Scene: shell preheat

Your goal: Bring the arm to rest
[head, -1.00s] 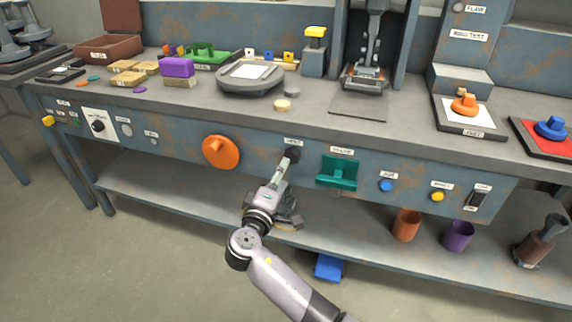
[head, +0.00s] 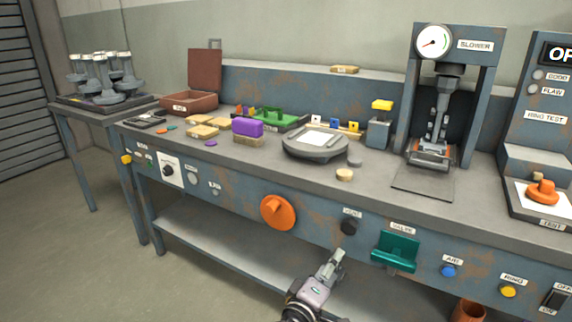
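My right gripper (head: 337,257) is in front of the bench's front panel, low in the head view, with its fingers pointing up toward the panel. It is apart from the black knob (head: 349,227) under the VENT label, and a gap shows between them. I see nothing held in its fingers, but their spacing is too unclear to tell open from shut. Most of my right arm is cut off by the bottom edge. My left gripper is out of view.
An orange dial (head: 278,212) and a teal valve handle (head: 395,251) stick out of the panel on either side. A lower shelf (head: 215,245) runs beneath. The bench top holds a round grey plate (head: 315,146) and a press (head: 440,110). The floor at left is clear.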

